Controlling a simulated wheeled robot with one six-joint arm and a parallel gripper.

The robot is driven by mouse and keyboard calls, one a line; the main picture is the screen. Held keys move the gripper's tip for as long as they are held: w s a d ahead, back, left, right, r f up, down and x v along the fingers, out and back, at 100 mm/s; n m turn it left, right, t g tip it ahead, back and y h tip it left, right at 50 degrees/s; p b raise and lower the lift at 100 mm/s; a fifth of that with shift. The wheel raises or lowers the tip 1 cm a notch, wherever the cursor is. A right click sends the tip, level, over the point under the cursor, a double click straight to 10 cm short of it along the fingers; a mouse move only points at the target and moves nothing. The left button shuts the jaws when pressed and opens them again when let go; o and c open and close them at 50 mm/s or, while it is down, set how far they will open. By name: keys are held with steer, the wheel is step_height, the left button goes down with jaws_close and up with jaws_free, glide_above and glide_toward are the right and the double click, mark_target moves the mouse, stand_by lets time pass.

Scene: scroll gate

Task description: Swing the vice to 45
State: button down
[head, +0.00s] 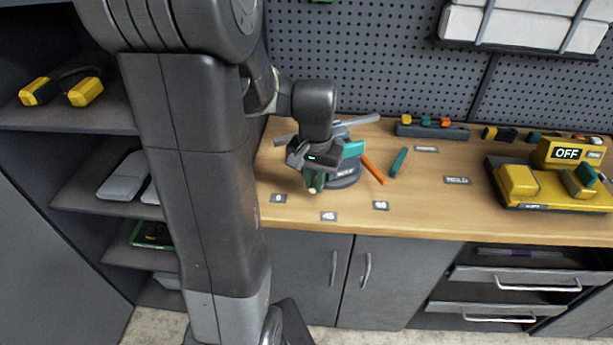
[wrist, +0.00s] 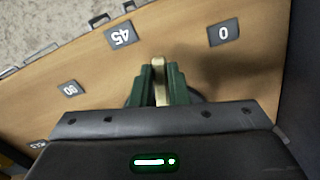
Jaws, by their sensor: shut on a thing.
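The vice (head: 345,173) stands on the wooden bench, with a dark round base and a teal part (head: 353,149) on top. My gripper (head: 314,184) is at its front left side, partly covering it. In the wrist view my green gripper fingers (wrist: 161,84) are shut on a pale brass-coloured handle (wrist: 160,78). The handle points between the 0 label (wrist: 224,33) and the 45 label (wrist: 122,36). In the head view the 0 label (head: 278,198), the 45 label (head: 328,216) and the 90 label (head: 381,206) lie along the bench front. Most of the vice is hidden in the wrist view.
An orange tool (head: 373,169) and a teal tool (head: 398,162) lie right of the vice. A yellow machine marked OFF (head: 545,185) stands at the right. A tool rack (head: 432,131) is at the back.

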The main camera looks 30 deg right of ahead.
steer(key=shift+s+d+n, duration=1.15)
steer(key=shift+d+n, duration=0.25)
steer(key=shift+n, duration=0.1)
steer(key=shift+d, duration=0.1)
steer(key=c, duration=1.4)
jaws_free()
steer(key=shift+s, duration=0.1)
step_height(320, 180, up, 14)
steer(key=shift+f, duration=0.2)
